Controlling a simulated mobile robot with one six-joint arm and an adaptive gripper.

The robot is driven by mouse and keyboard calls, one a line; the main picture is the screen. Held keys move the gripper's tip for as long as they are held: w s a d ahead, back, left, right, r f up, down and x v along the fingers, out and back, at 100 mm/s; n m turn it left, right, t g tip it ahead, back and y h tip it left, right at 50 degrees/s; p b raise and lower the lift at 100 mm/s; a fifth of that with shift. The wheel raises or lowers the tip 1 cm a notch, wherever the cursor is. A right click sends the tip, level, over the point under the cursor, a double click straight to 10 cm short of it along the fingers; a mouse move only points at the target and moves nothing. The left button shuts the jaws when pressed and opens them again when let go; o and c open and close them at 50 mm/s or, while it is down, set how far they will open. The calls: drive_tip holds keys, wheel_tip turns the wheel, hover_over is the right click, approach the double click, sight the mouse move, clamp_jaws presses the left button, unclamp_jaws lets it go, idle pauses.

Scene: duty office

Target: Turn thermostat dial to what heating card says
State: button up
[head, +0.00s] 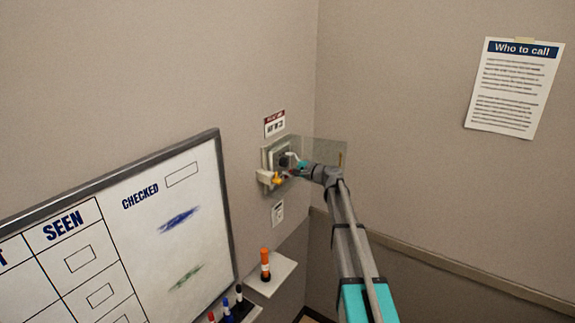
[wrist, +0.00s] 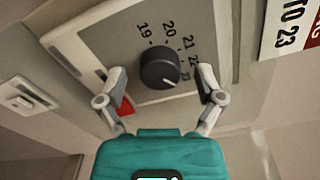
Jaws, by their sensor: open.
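The thermostat dial (wrist: 160,68) is a round black knob with a white mark on its lower right edge, on the side of the higher numbers. Its pale plate (wrist: 105,38) carries printed numbers starting at 19; the last ones are hard to read. The heating card (wrist: 291,24) is cut off in the wrist view, where "TO 23" shows. In the head view the card (head: 274,123) hangs above the thermostat (head: 280,156), its print too small to read. My gripper (wrist: 160,76) is open, with one finger on each side of the dial. I cannot tell whether they touch it.
A clear panel (head: 326,151) stands out right of the thermostat, beside my arm. A small yellow thing (head: 277,179) is just below it. A wall switch (head: 278,212) is lower down.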

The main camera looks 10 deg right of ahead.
drive_tip(key=shift+s, duration=0.1)
drive_tip(key=v, duration=1.1)
drive_tip(key=shift+s+d, duration=0.25)
drive_tip(key=shift+d, duration=0.05)
drive_tip(key=s+a+f+n+g+h+b, duration=0.2)
drive_tip(key=s+a+f+n+g+b, duration=0.3)
drive_tip(key=s+f, duration=0.4)
drive_tip(key=s+a+f+n+g+h+b, duration=0.25)
drive_tip(key=s+a+f, duration=0.45)
drive_tip(key=f, duration=0.4)
drive_tip(key=s+f+n+g+h+b, duration=0.5)
drive_tip(key=s+f+h+b, duration=0.3)
drive_tip(key=s+f, duration=0.6)
drive_tip(key=shift+s+d, duration=0.35)
drive_tip(key=shift+s, duration=1.65)
